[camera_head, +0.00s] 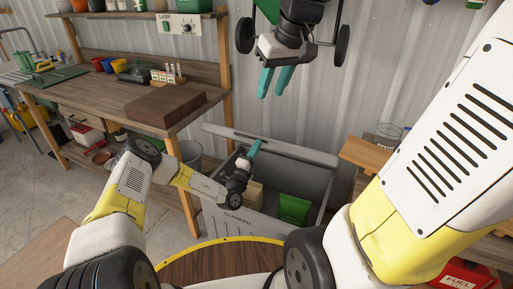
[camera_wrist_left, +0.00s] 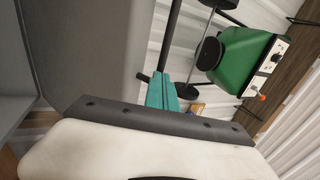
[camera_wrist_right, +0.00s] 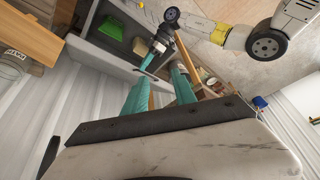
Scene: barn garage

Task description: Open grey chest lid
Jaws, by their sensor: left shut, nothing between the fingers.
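The grey chest (camera_head: 222,222) stands on the floor in the middle of the head view, labelled on its front. Its lid (camera_head: 300,152) is raised at the back by the wall, so the inside shows. My left gripper (camera_head: 254,148) is shut and empty above the opening, close to the lid; contact cannot be told. Its teal fingers are together in the left wrist view (camera_wrist_left: 165,92), beside a grey panel. My right gripper (camera_head: 275,82) is open and empty, high above the chest. Its fingers are apart in the right wrist view (camera_wrist_right: 160,90).
A wooden workbench (camera_head: 75,88) with a brown block (camera_head: 165,105) stands left of the chest. A green wheeled machine (camera_wrist_left: 242,58) shows near the wall. A round wooden top (camera_head: 215,265) lies in front of the chest.

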